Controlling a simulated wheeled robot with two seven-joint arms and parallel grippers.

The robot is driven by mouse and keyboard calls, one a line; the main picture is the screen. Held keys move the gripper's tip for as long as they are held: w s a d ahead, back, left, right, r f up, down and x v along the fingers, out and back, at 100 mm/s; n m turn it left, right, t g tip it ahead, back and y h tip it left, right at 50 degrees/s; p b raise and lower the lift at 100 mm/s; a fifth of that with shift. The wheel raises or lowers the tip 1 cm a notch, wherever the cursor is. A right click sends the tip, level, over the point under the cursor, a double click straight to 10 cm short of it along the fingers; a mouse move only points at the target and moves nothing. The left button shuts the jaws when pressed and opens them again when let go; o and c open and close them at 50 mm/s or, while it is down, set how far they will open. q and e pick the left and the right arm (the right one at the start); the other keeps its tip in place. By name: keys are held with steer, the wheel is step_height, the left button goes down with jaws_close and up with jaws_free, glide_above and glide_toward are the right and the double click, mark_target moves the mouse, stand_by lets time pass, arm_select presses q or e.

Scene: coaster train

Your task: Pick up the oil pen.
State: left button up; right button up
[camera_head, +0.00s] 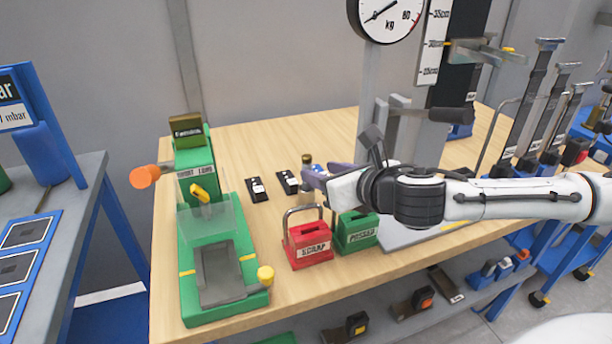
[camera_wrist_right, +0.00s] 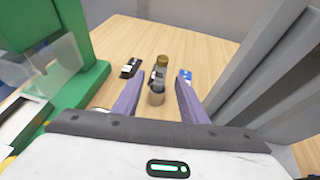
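The oil pen looks to be the small dark bottle with a gold cap (camera_wrist_right: 159,76). In the head view my right gripper (camera_head: 318,172) comes in from the right. My left gripper is not in view.
A red box (camera_head: 308,253) and green box (camera_head: 357,240) stand in front. A green press (camera_head: 205,290) stands left, a grey scale column (camera_head: 368,110) right.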

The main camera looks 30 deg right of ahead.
mark_target(309, 168)
steer(key=x, duration=0.5)
steer(key=shift+d, duration=0.1)
jaws_close()
